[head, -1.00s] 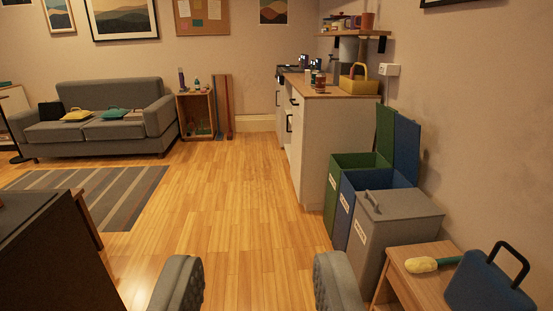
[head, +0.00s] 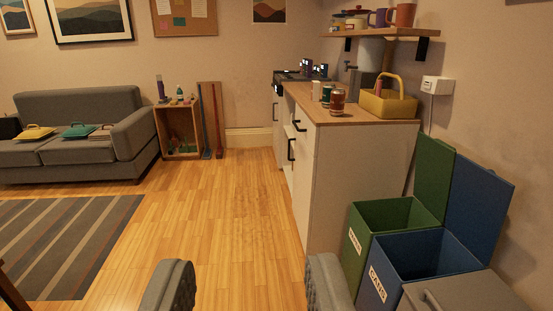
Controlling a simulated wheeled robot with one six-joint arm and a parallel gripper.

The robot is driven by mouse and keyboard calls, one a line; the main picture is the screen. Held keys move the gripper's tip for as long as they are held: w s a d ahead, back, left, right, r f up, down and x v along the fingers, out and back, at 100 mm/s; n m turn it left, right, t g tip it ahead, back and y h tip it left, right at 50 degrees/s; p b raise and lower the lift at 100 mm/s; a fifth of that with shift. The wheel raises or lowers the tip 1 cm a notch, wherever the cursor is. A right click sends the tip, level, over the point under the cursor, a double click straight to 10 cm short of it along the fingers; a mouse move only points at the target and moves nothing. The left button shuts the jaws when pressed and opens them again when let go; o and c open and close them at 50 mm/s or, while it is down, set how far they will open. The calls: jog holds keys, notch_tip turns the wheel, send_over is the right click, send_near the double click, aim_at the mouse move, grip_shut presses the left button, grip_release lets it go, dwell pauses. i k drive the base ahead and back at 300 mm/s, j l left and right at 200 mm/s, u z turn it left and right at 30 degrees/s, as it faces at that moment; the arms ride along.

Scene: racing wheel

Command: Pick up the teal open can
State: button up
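Several small cans stand on the wooden counter top (head: 350,112) to the right of centre. One of them is a dark green or teal can (head: 327,94), small in view; I cannot tell whether its top is open. A reddish-brown can (head: 337,103) stands just in front of it, and a white one (head: 316,91) behind it to the left. My gripper (head: 248,285) is open and empty at the bottom of the view, its two grey fingers wide apart. It is far from the counter, with floor between the fingers.
A yellow basket (head: 388,106) stands on the counter's right. Open green (head: 370,217) and blue (head: 400,270) bins and a grey lidded bin (head: 465,292) line the counter's near side. A shelf with mugs (head: 380,32) hangs above. The wooden floor (head: 235,210) is clear ahead.

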aim_at(327, 88)
jog(key=i, duration=1.65)
jog(key=i+j+z, duration=0.1)
jog(key=i+z, duration=0.25)
jog(key=i, duration=0.25)
jog(key=i+j+z, duration=0.4)
jog(key=i, duration=0.15)
jog(key=i+j+z, duration=0.35)
jog(key=i, duration=0.2)
